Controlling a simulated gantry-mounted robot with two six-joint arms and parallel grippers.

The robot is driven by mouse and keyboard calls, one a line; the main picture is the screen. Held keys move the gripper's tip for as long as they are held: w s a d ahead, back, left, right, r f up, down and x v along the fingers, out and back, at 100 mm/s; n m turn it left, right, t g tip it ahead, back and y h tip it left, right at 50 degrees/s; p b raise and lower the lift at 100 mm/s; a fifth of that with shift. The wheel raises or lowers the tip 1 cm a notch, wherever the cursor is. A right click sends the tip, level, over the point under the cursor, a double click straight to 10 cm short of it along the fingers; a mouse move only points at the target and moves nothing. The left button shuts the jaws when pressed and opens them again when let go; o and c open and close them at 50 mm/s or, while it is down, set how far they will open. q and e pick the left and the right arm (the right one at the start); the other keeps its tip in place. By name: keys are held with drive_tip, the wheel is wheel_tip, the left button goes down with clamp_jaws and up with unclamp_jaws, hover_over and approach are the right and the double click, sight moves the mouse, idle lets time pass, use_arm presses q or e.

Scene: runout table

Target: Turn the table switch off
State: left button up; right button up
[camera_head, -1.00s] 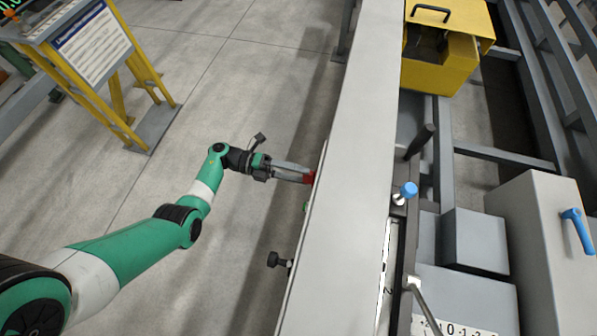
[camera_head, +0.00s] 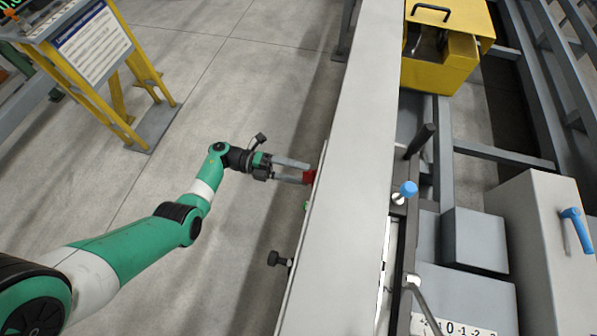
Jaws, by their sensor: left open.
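A small red switch part (camera_head: 309,177) sticks out from the left side of the long grey table (camera_head: 357,130). A little green part (camera_head: 307,206) shows just below it on the same side. My left gripper (camera_head: 308,172) is open, with its two fingers apart and pointing right at the table side. Its lower fingertip is at the red part; I cannot tell whether they touch. The upper fingertip lies just above and left of the red part. My right gripper is not in view.
A black knob (camera_head: 274,259) juts from the table's left side, nearer to me. A yellow box (camera_head: 440,70), a blue knob (camera_head: 408,189) and a grey cabinet (camera_head: 530,235) with a blue lever (camera_head: 577,228) lie right of the table. A yellow stand (camera_head: 110,85) is upper left. The floor between is clear.

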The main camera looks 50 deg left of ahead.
use_arm(q)
drive_tip(key=b+v, duration=0.1)
drive_tip(key=v, duration=1)
drive_tip(key=shift+s+a, duration=0.2)
drive_tip(key=shift+a, duration=0.05)
drive_tip(key=shift+w, duration=0.1)
